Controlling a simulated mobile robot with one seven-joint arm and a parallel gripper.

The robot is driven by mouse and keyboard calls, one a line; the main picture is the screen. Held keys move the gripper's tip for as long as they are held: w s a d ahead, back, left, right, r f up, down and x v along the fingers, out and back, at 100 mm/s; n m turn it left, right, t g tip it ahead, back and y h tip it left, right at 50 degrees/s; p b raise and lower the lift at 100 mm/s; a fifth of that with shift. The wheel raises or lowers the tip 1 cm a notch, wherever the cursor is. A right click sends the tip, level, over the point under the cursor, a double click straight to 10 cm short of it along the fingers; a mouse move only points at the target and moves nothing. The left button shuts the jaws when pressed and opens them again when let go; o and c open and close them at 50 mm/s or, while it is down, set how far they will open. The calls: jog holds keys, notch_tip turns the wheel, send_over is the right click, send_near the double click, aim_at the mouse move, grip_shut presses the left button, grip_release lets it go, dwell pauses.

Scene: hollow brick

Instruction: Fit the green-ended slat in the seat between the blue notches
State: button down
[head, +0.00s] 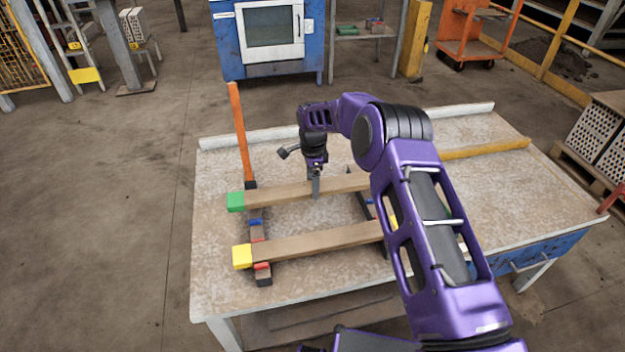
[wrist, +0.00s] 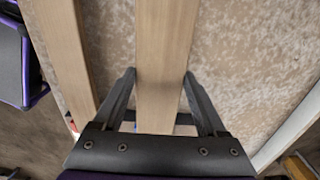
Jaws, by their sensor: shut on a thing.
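The green-ended slat (head: 285,195) is a long wooden bar with a green left end. My gripper (head: 316,190) is shut on it near its middle; in the wrist view the slat (wrist: 166,60) runs between both fingers. It lies across the far part of a dark rack, with its green end beyond the left rail (head: 264,281). A blue mark (head: 255,222) shows on that rail, nearer than the slat. Another blue mark (head: 370,202) shows on the right rail, partly hidden by my arm. I cannot tell whether the slat touches the rails.
A yellow-ended slat (head: 320,241) lies across the nearer rack, by red marks (head: 262,266). A yellow bar (head: 485,148) lies at the table's right. The table (head: 215,290) is clear at the left.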

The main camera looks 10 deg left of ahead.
jog(key=shift+f, duration=0.95)
jog(key=shift+f+b, duration=0.25)
jog(key=shift+b, duration=0.25)
jog(key=shift+f+b, duration=0.3)
jog(key=shift+f+b, duration=0.6)
jog(key=shift+f, duration=0.45)
grip_release()
notch_tip(320, 180, up, 17)
jog(key=p, duration=0.2)
jog(key=shift+r, duration=0.2)
